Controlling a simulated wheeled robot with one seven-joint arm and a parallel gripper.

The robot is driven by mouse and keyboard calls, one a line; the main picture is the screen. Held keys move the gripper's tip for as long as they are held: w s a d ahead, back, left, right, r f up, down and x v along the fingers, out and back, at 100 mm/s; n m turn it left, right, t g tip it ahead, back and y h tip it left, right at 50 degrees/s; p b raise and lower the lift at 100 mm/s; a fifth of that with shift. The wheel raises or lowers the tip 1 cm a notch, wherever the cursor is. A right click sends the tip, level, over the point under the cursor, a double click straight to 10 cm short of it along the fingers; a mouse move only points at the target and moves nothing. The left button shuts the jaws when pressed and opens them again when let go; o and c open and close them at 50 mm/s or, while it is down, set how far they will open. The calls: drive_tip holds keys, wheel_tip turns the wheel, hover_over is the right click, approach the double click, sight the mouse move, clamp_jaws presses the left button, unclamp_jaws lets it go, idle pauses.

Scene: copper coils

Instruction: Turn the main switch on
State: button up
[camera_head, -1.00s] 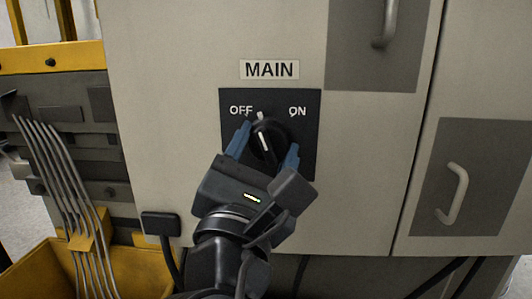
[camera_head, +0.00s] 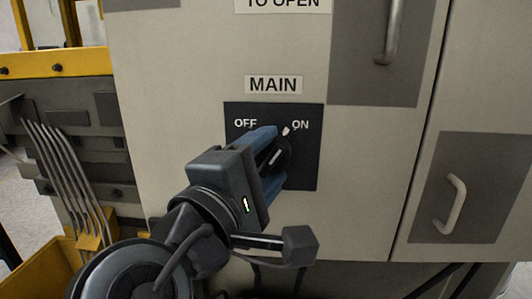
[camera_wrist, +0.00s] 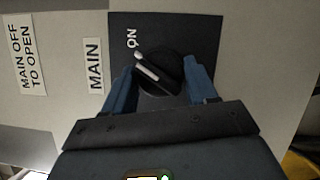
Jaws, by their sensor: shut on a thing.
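The main switch is a round black knob (camera_head: 284,152) with a white pointer line on a dark plate (camera_head: 305,174) under a "MAIN" label. In the head view the pointer leans up and right, toward "ON". In the wrist view the knob (camera_wrist: 162,70) shows its white pointer aimed at the "ON" lettering. My gripper (camera_head: 275,157) is shut on the knob, one blue finger on each side. The wrist view shows my gripper (camera_wrist: 160,76) with both fingers beside the knob. My gripper hides part of the knob and the plate's lower left in the head view.
The plate is on a light grey cabinet (camera_head: 175,95) with door handles (camera_head: 452,204) on grey panels at the right. At the left are a yellow beam (camera_head: 60,64), grey rods (camera_head: 65,175) and a yellow bin (camera_head: 42,277). Free space lies in front of the cabinet.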

drive_tip(key=shift+r+m+g+p, duration=0.1)
drive_tip(key=shift+m+g+p, duration=0.35)
drive_tip(key=shift+m, duration=0.65)
drive_tip(key=shift+w, duration=0.1)
drive_tip(key=o, duration=1)
drive_tip(key=b+v, duration=0.1)
drive_tip(key=v, duration=0.6)
drive_tip(key=shift+s, duration=0.4)
drive_tip(key=shift+a, duration=0.1)
